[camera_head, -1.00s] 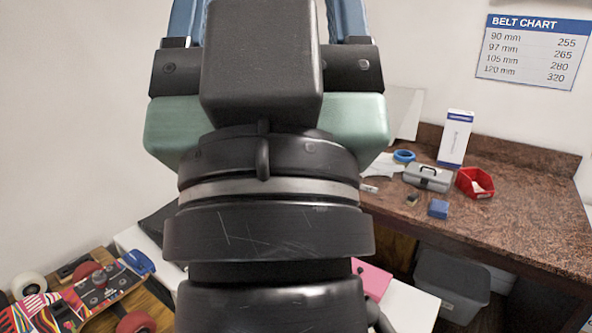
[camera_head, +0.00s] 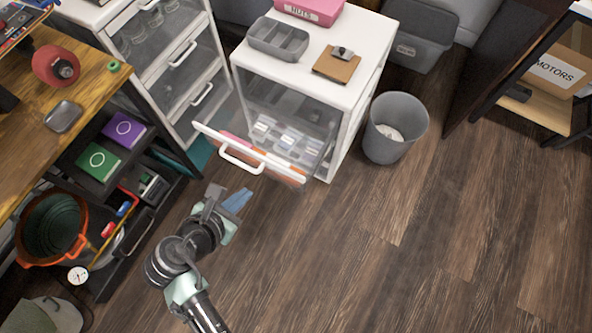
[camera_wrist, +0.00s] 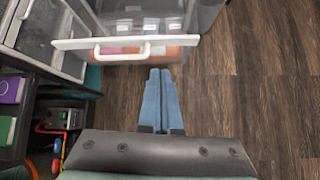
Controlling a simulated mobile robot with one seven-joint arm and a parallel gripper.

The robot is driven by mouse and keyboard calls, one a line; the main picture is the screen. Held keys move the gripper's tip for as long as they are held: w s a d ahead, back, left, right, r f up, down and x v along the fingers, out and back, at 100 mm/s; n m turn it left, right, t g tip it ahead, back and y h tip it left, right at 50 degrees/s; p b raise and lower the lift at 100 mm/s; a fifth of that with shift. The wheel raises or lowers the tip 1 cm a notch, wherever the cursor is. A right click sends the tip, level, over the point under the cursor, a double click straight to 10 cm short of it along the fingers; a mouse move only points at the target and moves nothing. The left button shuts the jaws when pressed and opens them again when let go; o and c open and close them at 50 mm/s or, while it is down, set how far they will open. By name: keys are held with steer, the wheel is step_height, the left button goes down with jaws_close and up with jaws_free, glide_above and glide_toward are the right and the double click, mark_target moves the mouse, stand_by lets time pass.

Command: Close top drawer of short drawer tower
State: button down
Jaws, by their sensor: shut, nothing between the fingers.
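The short drawer tower (camera_head: 368,35) is a white cabinet with clear drawers, at the top middle of the head view. One drawer stands pulled out, with a white front edge and white handle (camera_head: 241,160); orange and pale items show inside. I cannot tell its level for certain. The handle also shows in the wrist view (camera_wrist: 122,52). My gripper (camera_head: 240,199) has blue fingers, shut and empty, in front of the drawer near its lower edge. In the wrist view the fingertips (camera_wrist: 160,71) point toward the right part of the drawer front; contact is not clear.
A taller drawer tower (camera_head: 170,60) stands to the left, beside a wooden bench with a dark shelf (camera_head: 75,150) below. A grey bin (camera_head: 396,125) stands right of the short tower. The wooden floor (camera_head: 400,260) is clear at the right.

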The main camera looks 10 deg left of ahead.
step_height(320, 180, down, 2)
steer(key=s+d+n, duration=0.1)
steer(key=b, duration=0.4)
glide_toward(282, 170)
steer(key=x, duration=0.6)
steer(key=shift+f, duration=0.35)
steer(key=shift+h, duration=0.3)
steer(key=shift+w, duration=0.3)
steer(key=w+d+b, duration=0.1)
steer(key=w+d, duration=0.2)
steer(key=w, duration=0.5)
steer(key=w+d+b, duration=0.1)
steer(key=w+d, duration=0.2)
steer(key=w, duration=0.6)
steer(key=shift+d, duration=0.25)
